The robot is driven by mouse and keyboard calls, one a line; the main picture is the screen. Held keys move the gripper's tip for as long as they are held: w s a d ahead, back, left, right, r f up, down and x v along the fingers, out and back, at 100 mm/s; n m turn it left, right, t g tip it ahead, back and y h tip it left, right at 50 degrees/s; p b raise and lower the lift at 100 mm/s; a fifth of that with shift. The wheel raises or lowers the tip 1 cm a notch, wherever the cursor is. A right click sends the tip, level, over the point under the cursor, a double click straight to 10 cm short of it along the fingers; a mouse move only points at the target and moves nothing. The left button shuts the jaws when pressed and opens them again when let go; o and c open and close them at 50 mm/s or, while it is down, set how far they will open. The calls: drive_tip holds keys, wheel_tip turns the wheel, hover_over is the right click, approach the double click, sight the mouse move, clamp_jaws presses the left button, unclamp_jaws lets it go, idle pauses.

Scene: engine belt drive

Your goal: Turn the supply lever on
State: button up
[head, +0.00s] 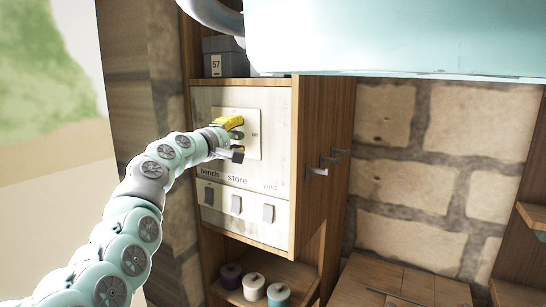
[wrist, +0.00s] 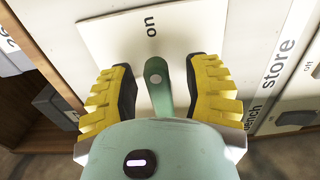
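The supply lever (wrist: 157,82) is a green bar with a rounded end and a pale round dot, on a cream plate (wrist: 110,35) marked "on". The rounded end lies on the side of the "on" mark; the other end is hidden behind my gripper's body. My gripper (wrist: 160,85) is open, with its yellow, dark-padded fingers on either side of the lever and a gap on both sides. In the head view, my gripper (head: 236,138) is at the plate (head: 252,120), with a bit of the green lever (head: 237,135) between the fingers.
Below the plate, the panel (head: 275,165) bears the labels "bench", "store" and "yard" over three switches (head: 236,205). A grey box (head: 216,65) marked 57 sits on the shelf above. Spools (head: 254,286) stand below. A pale teal body (head: 400,35) fills the top right.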

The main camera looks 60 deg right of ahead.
sight(233, 136)
drive_tip(key=shift+a, duration=0.1)
drive_tip(key=shift+a+r, duration=0.1)
drive_tip(key=shift+a, duration=0.1)
drive_tip(key=shift+s+a, duration=0.2)
drive_tip(key=shift+a, duration=2.45)
drive_tip(key=a, duration=0.6)
drive_tip(key=shift+s, duration=0.3)
